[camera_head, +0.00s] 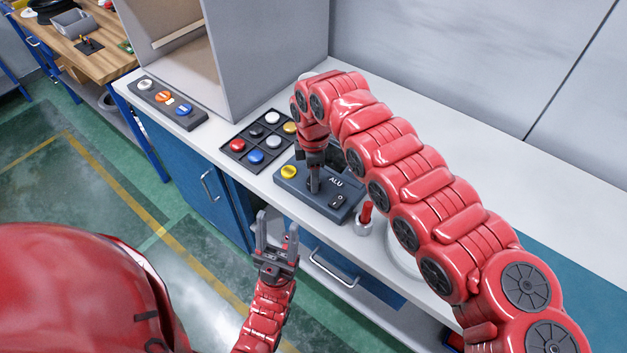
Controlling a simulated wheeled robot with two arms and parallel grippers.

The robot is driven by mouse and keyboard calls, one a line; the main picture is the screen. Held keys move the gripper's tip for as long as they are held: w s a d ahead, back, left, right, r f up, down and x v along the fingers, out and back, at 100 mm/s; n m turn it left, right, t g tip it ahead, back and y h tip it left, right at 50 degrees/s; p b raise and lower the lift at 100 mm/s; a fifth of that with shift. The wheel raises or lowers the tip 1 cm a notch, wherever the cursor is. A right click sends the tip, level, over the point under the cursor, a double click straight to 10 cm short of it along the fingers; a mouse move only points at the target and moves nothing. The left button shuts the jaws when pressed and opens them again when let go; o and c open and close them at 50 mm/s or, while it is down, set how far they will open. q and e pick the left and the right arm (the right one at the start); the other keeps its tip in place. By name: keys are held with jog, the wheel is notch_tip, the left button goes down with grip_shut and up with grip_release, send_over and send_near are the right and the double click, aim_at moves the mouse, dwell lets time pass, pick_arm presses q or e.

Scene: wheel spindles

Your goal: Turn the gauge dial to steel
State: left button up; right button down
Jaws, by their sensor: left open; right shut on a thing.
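The gauge (325,211) is a dark blue-grey box on the white bench, with a yellow button (289,172), a black switch (338,201) and the white letters "ALU" on its top. My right gripper (314,187) reaches down onto the top of the gauge, left of the letters, and is shut there. The dial is hidden by its fingers. My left gripper (274,232) is open and empty, pointing up in front of the bench edge, apart from the gauge.
A black tray (236,146) with several coloured round pieces lies left of the gauge. A button strip (166,103) and a grey cabinet (262,50) stand farther left. A red-handled piece (366,213) stands right of the gauge, close to my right arm.

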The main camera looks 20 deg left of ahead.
dwell(0.3)
jog(key=shift+c, duration=1.9)
grip_release()
notch_tip(320, 180, up, 18)
jog(key=shift+f, duration=0.25)
